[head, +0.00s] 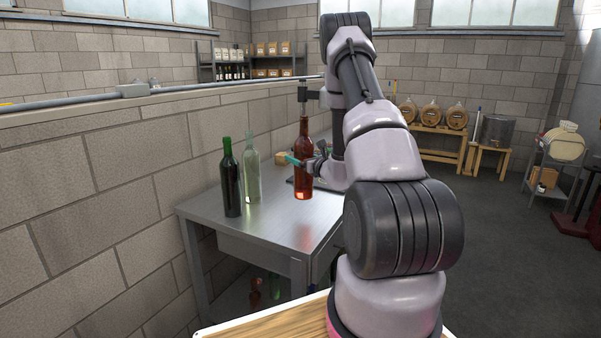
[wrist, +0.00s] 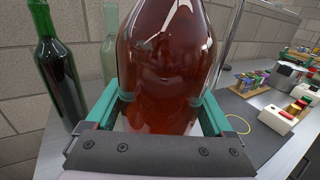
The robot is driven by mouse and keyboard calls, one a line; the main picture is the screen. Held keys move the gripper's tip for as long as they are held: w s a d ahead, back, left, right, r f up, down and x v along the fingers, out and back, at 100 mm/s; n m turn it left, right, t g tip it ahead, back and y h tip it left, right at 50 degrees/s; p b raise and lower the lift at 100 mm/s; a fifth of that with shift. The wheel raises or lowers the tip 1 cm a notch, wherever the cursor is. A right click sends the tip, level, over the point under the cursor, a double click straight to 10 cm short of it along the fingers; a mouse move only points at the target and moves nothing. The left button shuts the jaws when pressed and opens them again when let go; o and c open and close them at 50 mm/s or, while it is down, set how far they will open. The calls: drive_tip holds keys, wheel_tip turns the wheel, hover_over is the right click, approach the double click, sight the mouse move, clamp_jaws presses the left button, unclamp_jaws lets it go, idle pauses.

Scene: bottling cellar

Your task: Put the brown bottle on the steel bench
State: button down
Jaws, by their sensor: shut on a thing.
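The brown bottle (head: 303,165) is upright over the steel bench (head: 270,222) in the head view. My gripper (head: 299,161) is shut on its body, with a teal finger at its left side. In the wrist view the brown bottle (wrist: 165,55) fills the middle, between the two teal fingers of my gripper (wrist: 158,115). Its neck is out of that view. I cannot tell whether its base touches the bench top.
A dark green bottle (head: 231,180) and a clear pale green bottle (head: 252,170) stand on the bench, left of the brown bottle. A dark mat (wrist: 250,121) with small coloured items lies right in the wrist view. A block wall (head: 110,190) borders the bench.

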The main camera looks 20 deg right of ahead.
sight(310, 180)
drive_tip(key=shift+f, duration=3.5)
unclamp_jaws()
drive_tip(key=shift+f, duration=0.1)
drive_tip(key=s, duration=0.4)
drive_tip(key=s+d, duration=0.1)
drive_tip(key=s, duration=0.3)
drive_tip(key=s+d, duration=0.1)
drive_tip(key=s, duration=0.2)
drive_tip(key=shift+s+d, duration=0.15)
drive_tip(key=shift+s, duration=0.25)
